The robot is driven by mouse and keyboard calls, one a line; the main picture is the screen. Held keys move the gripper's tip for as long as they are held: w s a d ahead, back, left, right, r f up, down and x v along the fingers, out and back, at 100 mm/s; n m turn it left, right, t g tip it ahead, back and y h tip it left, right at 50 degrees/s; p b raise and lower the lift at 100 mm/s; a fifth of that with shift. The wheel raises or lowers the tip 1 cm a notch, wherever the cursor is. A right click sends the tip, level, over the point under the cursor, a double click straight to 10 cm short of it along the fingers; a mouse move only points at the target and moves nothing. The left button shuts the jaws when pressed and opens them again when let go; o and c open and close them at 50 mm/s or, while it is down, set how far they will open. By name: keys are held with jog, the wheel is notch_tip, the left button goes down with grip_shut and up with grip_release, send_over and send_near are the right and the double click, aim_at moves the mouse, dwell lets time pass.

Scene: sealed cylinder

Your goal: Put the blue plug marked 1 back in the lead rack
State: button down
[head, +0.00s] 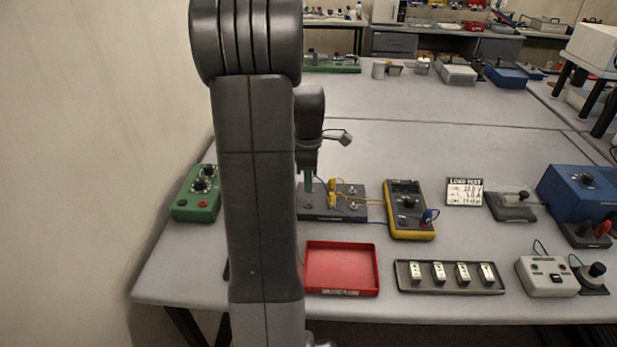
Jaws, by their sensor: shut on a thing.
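My gripper (308,184) points down at the left end of a dark board (348,215), partly hidden by my arm. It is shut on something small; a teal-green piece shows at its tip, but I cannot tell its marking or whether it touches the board. Yellow plugs (332,195) stand on the board, and thin yellow and blue leads run from there towards the yellow multimeter (409,234). A blue plug (428,215) is at the meter's right side; no number is readable. A dark holder (577,237) with a red plug (603,229) stands far right, possibly the lead rack.
A red tray (341,270) and a dark strip with several switches (450,288) lie in front. A green box (197,194) is left of my arm. A blue unit (580,190) and a white box (547,276) stand at the right.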

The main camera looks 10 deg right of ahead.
jog(key=shift+f+b, duration=1.55)
jog(key=shift+f, duration=0.75)
jog(key=shift+f, duration=0.25)
dwell(0.7)
jog(key=c, duration=1.2)
grip_release()
notch_tip(320, 180, up, 14)
jog(key=shift+f, duration=0.1)
